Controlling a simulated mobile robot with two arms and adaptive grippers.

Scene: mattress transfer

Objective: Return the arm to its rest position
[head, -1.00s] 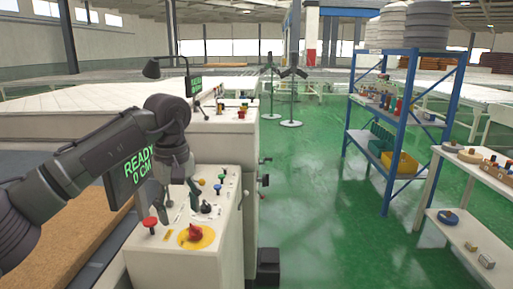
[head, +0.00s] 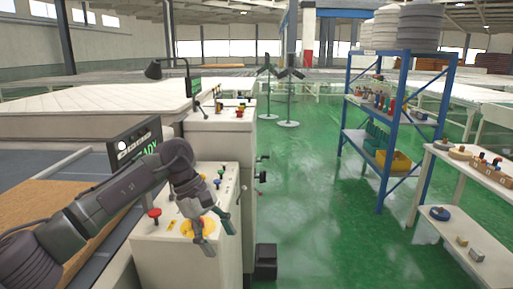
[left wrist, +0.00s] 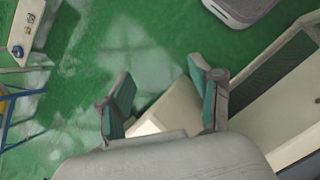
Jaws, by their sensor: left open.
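My left arm comes in from the left in the head view. Its gripper (head: 217,238) is open and empty, hanging over the right front edge of the white control console (head: 180,262). In the left wrist view the two green-padded fingers (left wrist: 165,100) stand apart with nothing between them. Beyond them show a pale box-like surface and the green floor. My right gripper is not in view.
A display (head: 135,143) reading READY, partly covered by my arm, stands behind. A white mattress (head: 90,110) lies at the back left. A blue shelf rack (head: 400,130) and a white side table (head: 470,185) stand at the right. The green floor (head: 320,220) between is clear.

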